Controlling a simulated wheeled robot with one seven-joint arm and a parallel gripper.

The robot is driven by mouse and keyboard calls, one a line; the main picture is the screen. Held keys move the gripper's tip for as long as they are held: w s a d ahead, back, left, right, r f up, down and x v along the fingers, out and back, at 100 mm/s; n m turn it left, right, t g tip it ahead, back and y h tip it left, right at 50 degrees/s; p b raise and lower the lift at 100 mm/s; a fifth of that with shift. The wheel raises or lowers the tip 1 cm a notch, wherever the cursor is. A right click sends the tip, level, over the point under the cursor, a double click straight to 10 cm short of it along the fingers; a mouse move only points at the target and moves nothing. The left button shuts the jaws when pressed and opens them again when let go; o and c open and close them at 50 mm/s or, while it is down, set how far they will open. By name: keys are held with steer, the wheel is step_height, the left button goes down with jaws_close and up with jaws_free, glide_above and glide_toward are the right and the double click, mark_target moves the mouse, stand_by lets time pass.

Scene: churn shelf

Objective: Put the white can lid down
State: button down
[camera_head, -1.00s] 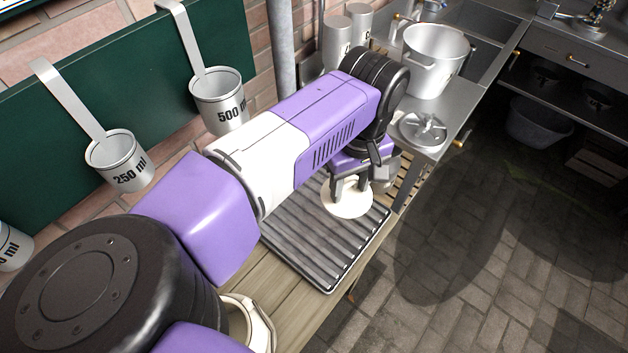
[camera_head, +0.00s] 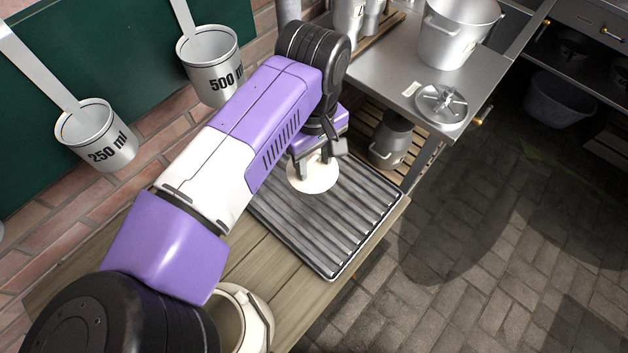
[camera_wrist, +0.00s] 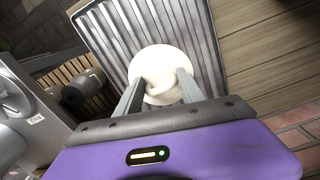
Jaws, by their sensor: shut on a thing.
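The white can lid (camera_head: 314,176) is a round disc held under my gripper (camera_head: 316,160), over the far part of the ribbed metal drain tray (camera_head: 340,262). In the wrist view the lid (camera_wrist: 151,60) shows a raised ring handle, with my gripper (camera_wrist: 158,88) shut on it. The ribbed tray (camera_wrist: 208,62) fills the background behind the lid. I cannot tell whether the lid touches the ribs or hangs just above them. The white can (camera_head: 240,318) stands open on the wooden bench at the near end, partly hidden by my arm.
Measuring cups (camera_head: 97,135) hang on the green board at left. A steel table (camera_head: 400,80) holds a large pot (camera_head: 455,35) and a round metal lid (camera_head: 441,104). A grey can (camera_head: 391,140) sits on slats below. The tray's near part is clear.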

mark_target(314, 179)
steer(key=shift+f+b, duration=1.25)
steer(key=shift+f, duration=2.2)
steer(key=shift+f, duration=0.2)
steer(key=c, duration=0.7)
jaws_free()
steer(key=shift+r, duration=0.1)
step_height(314, 179, up, 12)
steer(key=shift+r+b, duration=0.1)
steer(key=shift+b, duration=0.55)
